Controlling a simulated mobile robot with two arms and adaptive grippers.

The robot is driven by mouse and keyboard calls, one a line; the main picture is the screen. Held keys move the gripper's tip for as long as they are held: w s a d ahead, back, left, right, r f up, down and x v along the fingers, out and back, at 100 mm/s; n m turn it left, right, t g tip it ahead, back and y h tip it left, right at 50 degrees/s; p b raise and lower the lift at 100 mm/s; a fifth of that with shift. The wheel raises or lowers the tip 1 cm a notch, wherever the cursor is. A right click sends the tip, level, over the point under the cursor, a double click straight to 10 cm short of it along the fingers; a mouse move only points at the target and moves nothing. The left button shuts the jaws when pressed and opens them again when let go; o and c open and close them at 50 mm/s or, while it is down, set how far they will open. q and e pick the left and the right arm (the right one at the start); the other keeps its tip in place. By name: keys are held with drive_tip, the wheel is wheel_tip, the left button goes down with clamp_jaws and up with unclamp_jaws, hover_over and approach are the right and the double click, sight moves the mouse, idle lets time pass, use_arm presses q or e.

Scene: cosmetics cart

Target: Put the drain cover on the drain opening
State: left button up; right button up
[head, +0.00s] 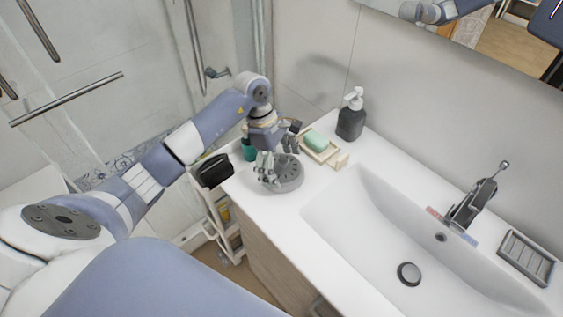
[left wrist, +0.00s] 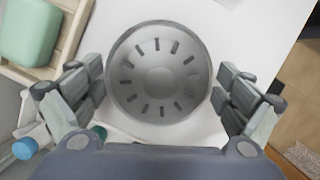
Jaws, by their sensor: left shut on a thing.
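The drain cover (head: 289,181) is a round grey disc with a raised rim and radial slots, at the left end of the white counter. It fills the middle of the left wrist view (left wrist: 158,80). My left gripper (head: 270,170) is above it and shut on it, with its fingers at opposite sides of the rim. I cannot tell whether the cover touches the counter. The round drain opening (head: 409,273), with a metal ring and dark centre, is in the sink basin floor to the right. My right gripper is not in view.
A soap dish (head: 333,158) with green soap (head: 317,141) and a dark pump bottle (head: 351,117) stand behind the cover. The sink (head: 360,235) has a faucet (head: 470,205) and a slotted tray (head: 525,258) on its right. The basin is empty.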

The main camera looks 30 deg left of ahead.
use_arm(q)
drive_tip(key=shift+f, duration=0.25)
drive_tip(key=o, duration=0.8)
drive_tip(key=shift+r, duration=0.1)
drive_tip(key=shift+c, duration=0.2)
